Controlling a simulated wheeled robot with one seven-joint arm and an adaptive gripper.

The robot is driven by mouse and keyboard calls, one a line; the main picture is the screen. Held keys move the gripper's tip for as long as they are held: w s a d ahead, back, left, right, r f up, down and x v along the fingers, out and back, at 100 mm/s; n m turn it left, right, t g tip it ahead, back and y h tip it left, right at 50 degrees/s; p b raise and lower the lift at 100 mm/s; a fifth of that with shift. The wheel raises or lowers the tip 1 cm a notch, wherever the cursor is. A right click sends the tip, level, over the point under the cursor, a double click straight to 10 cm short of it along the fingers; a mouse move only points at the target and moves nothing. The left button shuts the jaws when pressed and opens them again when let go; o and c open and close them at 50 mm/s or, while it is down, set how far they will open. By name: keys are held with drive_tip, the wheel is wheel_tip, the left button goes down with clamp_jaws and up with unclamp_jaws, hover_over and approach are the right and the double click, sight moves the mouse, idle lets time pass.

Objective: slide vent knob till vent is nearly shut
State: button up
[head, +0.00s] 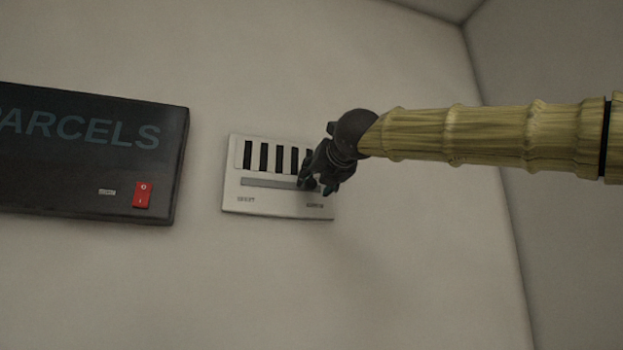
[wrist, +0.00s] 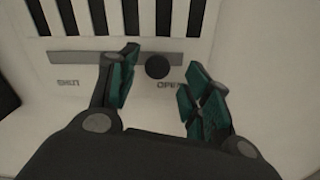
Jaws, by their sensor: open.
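The white vent plate (head: 279,211) is on the wall, with a row of dark slots and a grey slide track (head: 265,182) below them. It also shows in the wrist view (wrist: 60,77). The dark round vent knob (wrist: 157,66) sits on the track near its right end, above the "OPEN" label. The slots show wide and dark. My gripper (head: 318,187) is at the plate's right part and hides the knob in the head view. In the wrist view my gripper (wrist: 157,88) is open, with the knob between the lines of its two fingers; I cannot tell whether either touches it.
A dark "PARCELS" sign (head: 80,165) with a red switch (head: 143,194) is on the wall to the left of the vent. Bare wall lies between them and below the vent. A room corner is at the right.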

sight(312, 183)
drive_tip(key=shift+p+x, duration=0.4)
drive_tip(key=shift+x, duration=1.45)
drive_tip(key=shift+s+a+r, duration=0.1)
drive_tip(key=shift+a, duration=0.05)
clamp_jaws()
